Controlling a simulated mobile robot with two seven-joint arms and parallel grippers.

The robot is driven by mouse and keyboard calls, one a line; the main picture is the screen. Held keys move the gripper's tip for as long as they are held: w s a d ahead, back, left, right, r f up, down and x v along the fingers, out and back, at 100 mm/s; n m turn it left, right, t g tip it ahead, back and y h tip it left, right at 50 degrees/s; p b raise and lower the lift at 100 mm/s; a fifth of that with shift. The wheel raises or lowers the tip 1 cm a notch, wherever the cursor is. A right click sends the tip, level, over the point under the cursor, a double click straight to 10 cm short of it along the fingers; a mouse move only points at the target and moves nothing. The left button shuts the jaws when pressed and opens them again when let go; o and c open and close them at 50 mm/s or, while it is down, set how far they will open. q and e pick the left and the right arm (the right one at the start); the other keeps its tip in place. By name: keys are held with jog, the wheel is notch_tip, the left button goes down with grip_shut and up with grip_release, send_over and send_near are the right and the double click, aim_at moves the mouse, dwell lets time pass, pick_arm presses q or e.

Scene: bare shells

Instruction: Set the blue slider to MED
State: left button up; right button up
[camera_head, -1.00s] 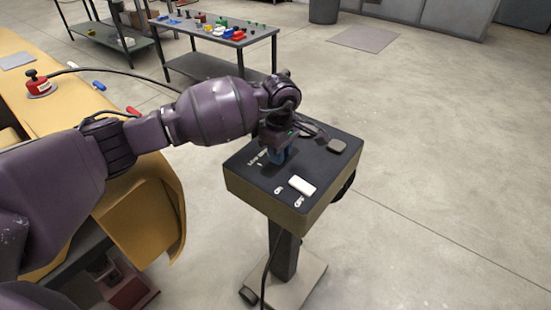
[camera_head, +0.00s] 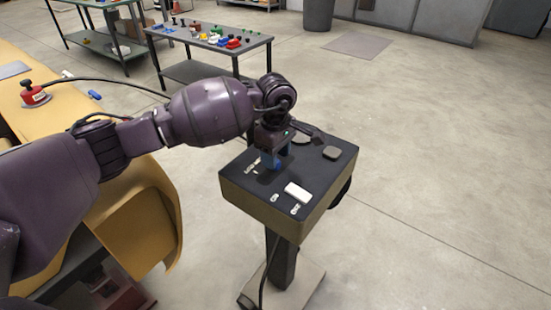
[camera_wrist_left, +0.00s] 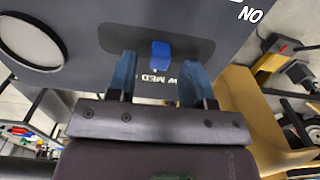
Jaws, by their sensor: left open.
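The blue slider (camera_wrist_left: 160,55) is a small block in a dark slot plate on the console top. In the left wrist view it lies between the two blue fingers of my left gripper (camera_wrist_left: 159,62), with a gap on each side. Printed "MED" and part of another word show between the fingers, nearer the palm than the slider. In the head view my left gripper (camera_head: 272,158) points down at the console (camera_head: 250,192), and its fingers hide the slider. White lettering shows just left of the fingers. My right gripper is not in view.
A table (camera_head: 210,38) with coloured parts stands behind. Floor to the right is clear.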

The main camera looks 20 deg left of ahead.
pick_arm(q)
notch_tip(320, 180, up, 9)
dwell(0.3)
jog(key=shift+f, duration=0.1)
